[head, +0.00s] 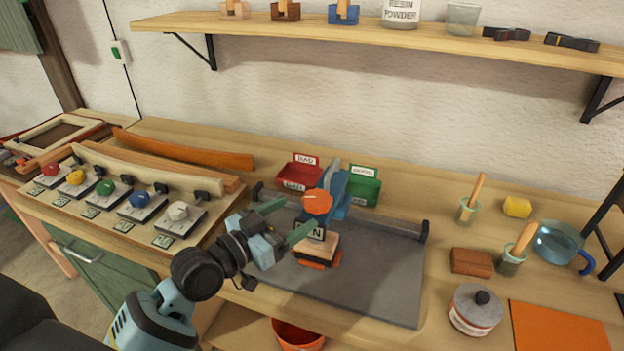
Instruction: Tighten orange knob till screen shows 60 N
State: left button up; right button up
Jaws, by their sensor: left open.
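The orange knob (317,202) is a faceted disc at the top of a blue clamp (338,190) on the grey plate. Below it, a small pale screen (318,233) shows a dark "N"; my finger covers its left part, so I cannot read a number. A light wooden block (322,247) with orange parts at its base is under the screen. My left gripper (301,211) is open, its two green fingers pointing at the knob from the left. The knob is just beyond or between the fingertips; I cannot tell if they touch. My right gripper is not in view.
Red (299,176) and green (363,187) bins stand close behind the clamp. A row of coloured knobs on a panel (112,198) is at left. A lidded pot (475,309), brown block (471,262) and glass jug (557,243) stand at right. The grey plate (385,280) is clear right of the clamp.

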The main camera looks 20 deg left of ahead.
aim_at(312, 200)
pick_arm(q)
jog(key=shift+w+r, duration=0.1)
jog(key=shift+r, duration=0.15)
jog(key=x, duration=0.6)
jog(key=shift+r+p, duration=0.2)
jog(key=shift+p, duration=0.2)
jog(key=shift+w+d+f, duration=0.1)
jog(key=shift+w+d, duration=0.3)
jog(key=shift+w, duration=0.15)
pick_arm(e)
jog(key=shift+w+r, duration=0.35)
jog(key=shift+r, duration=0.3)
